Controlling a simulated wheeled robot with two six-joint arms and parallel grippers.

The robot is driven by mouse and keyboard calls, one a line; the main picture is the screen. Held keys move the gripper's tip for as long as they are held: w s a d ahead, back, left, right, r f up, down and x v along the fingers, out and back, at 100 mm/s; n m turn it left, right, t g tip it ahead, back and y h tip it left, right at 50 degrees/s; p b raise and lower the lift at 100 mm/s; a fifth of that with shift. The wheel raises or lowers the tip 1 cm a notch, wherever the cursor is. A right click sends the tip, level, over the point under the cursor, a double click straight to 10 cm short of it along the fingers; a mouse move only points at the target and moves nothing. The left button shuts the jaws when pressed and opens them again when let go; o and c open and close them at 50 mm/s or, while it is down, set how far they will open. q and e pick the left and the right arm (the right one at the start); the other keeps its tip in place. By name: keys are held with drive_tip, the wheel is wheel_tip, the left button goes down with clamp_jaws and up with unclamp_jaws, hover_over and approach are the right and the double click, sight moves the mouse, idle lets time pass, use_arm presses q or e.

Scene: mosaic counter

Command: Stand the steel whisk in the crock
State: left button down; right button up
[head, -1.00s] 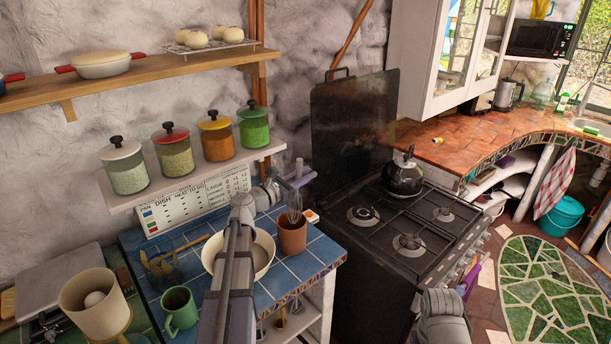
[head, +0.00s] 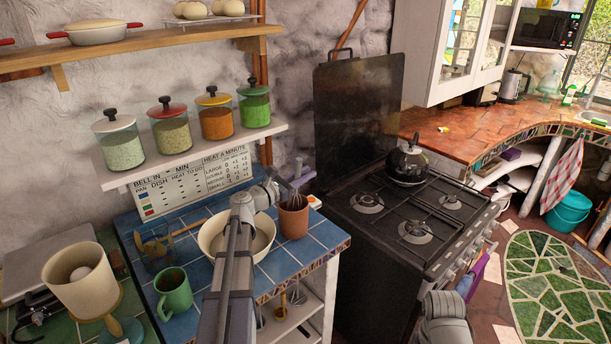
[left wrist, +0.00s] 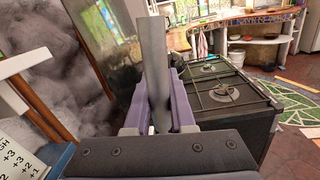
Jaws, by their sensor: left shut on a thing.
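The steel whisk (head: 293,196) hangs upright in my left gripper (head: 299,180), its wire end down in the mouth of the terracotta crock (head: 293,222). The crock stands on the blue-tiled counter at its back right. The lower wires are hidden by the crock's wall; I cannot tell whether they touch its bottom. In the left wrist view the purple fingers (left wrist: 158,118) are shut on the whisk's grey handle (left wrist: 153,60), which sticks up between them. The crock is hidden there. My right gripper is out of view.
A cream bowl (head: 262,240) stands just left of the crock, partly behind my left arm. A green mug (head: 174,293) and a glass jar (head: 152,248) are further left. The stove (head: 400,255) is to the right. A shelf with several canisters (head: 216,118) is above.

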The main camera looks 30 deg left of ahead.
use_arm(q)
drive_tip(key=shift+f, duration=0.1)
unclamp_jaws()
idle(0.8)
wheel_tip(320, 180, up, 10)
drive_tip(key=p, duration=1)
idle(0.4)
